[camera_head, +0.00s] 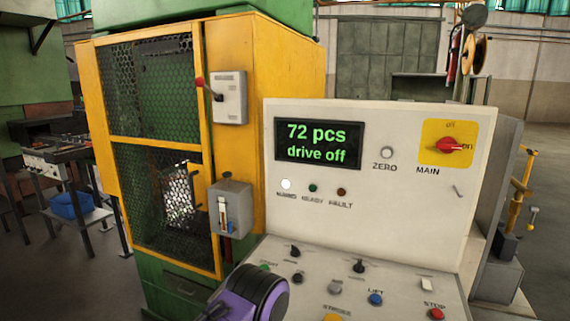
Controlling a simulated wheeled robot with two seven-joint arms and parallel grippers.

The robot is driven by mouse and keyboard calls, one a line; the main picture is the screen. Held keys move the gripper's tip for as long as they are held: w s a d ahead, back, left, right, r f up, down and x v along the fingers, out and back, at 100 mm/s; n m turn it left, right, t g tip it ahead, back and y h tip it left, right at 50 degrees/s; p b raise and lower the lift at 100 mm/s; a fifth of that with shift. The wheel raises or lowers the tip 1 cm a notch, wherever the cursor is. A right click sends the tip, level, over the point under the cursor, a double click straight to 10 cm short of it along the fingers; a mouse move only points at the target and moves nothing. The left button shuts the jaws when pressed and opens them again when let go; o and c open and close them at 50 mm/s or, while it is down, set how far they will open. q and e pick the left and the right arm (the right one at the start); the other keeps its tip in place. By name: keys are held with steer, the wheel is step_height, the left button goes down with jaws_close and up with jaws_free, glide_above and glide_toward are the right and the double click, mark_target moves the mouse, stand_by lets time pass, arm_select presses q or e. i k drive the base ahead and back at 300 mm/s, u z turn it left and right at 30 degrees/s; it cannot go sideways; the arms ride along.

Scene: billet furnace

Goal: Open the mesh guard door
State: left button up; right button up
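The mesh guard door (155,141) is a yellow frame with dark mesh in an upper and a lower panel, on the front of the yellow cabinet at left. It appears closed against the cabinet. A yellow upright handle (193,192) shows near its right edge. Beside it is a grey box (230,209) with a small lever or bolt on its front. Neither gripper shows. A purple and black part of my arm is at the bottom edge, in front of the console's lower left.
The control console (380,180) stands close at right; its display reads "72 pcs drive off". A grey switch box (230,97) with a red-knobbed lever (201,82) is on the cabinet. A bench (60,160) with a blue bin (70,205) stands at left. Floor shows left of the cabinet.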

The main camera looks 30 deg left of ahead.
mark_target(201, 176)
steer(key=u, duration=3.2)
steer(key=i, duration=0.55)
steer(key=z, duration=1.85)
